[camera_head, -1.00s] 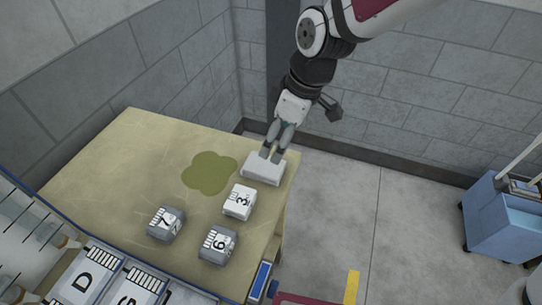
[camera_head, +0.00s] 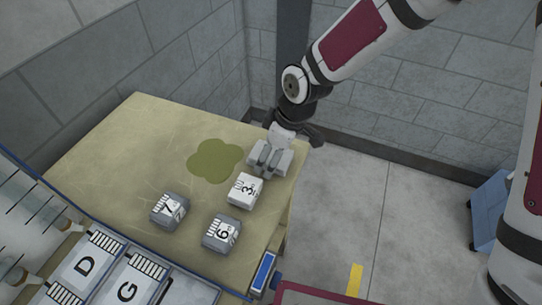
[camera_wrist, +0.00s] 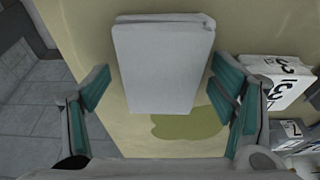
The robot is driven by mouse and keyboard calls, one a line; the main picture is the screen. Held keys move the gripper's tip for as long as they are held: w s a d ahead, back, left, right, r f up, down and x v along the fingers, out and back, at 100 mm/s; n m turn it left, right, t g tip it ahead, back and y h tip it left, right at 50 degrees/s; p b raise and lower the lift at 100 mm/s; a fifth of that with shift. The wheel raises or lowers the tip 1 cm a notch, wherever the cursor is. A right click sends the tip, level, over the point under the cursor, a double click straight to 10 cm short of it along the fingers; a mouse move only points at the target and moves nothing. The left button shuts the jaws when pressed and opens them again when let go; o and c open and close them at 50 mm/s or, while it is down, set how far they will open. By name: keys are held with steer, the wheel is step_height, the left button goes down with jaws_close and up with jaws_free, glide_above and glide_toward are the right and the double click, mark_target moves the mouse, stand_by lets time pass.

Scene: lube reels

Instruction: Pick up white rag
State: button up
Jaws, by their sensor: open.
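The white rag (camera_wrist: 162,62), a folded pale block, lies on the table near its right edge. In the wrist view it sits between the fingers of my gripper (camera_wrist: 164,84), with a gap on each side.
The tan table (camera_head: 120,150) has a green spill (camera_head: 214,160) left of the rag. A white box marked 3 (camera_head: 245,191) stands close to the gripper. Grey boxes marked 6 (camera_head: 221,233) and 7 (camera_head: 170,211) stand nearer. Grey walls rise behind.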

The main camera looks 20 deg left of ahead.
steer(key=c, duration=1.2)
steer(key=shift+c, duration=0.2)
steer(key=shift+r, duration=0.4)
steer(key=v, duration=0.3)
steer(key=shift+s+a, duration=0.15)
steer(key=shift+a, duration=0.05)
steer(key=s+d+p, duration=0.1)
steer(key=s+d, duration=0.3)
steer(key=s, duration=0.2)
steer(key=s+d+r+p, duration=0.1)
steer(key=s+d, duration=0.3)
steer(key=s, duration=0.3)
steer(key=shift+d+r, duration=0.15)
steer(key=shift+d, duration=0.05)
